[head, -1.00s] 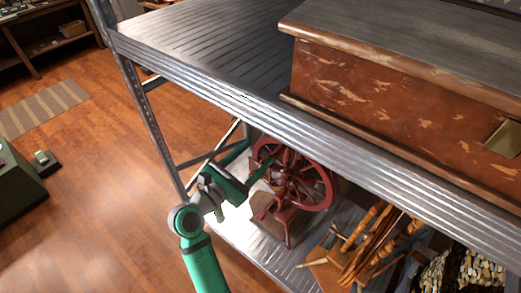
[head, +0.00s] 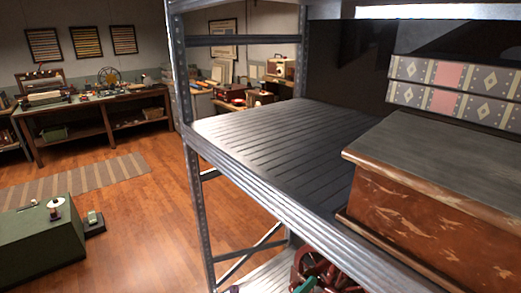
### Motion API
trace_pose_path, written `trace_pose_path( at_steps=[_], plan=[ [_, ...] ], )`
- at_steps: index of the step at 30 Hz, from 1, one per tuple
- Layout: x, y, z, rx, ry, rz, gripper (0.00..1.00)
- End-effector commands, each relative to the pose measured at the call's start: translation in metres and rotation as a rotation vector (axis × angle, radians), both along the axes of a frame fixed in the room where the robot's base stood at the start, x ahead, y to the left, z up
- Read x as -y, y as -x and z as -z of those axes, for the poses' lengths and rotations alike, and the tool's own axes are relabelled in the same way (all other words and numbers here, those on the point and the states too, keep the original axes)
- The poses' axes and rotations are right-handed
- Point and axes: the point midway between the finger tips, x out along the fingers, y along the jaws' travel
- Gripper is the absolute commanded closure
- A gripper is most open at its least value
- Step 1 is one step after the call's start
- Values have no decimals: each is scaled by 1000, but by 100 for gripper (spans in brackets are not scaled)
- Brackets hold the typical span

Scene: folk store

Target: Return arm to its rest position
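My arm and gripper are almost wholly out of the head view; only a small green piece of my arm shows at the bottom edge, by the red spinning wheel (head: 322,272). The gripper's fingers cannot be seen. The wheel stands on the lower shelf and is cut off by the bottom edge of the picture.
A metal shelf rack (head: 285,140) fills the right side. Its middle shelf bears a worn reddish wooden chest (head: 440,215), with patterned boxes (head: 455,92) behind. A green block (head: 40,245) stands on the floor at left. Open wooden floor (head: 140,225) lies between.

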Motion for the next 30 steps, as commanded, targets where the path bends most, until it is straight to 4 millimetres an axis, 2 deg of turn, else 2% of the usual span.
trace_pose_path(
  at_steps=[1, 5, 14, 23, 30],
  plan=[
    [2, 15, 2, -50, 93, 15, 42],
    [-4, 45, 1, -176, 336, 49, 42],
    [-37, 105, 16, -497, 885, 98, 42],
    [-82, 161, 59, -836, 1425, 96, 42],
    [-113, 213, 107, -1096, 1853, 41, 42]
  ],
)
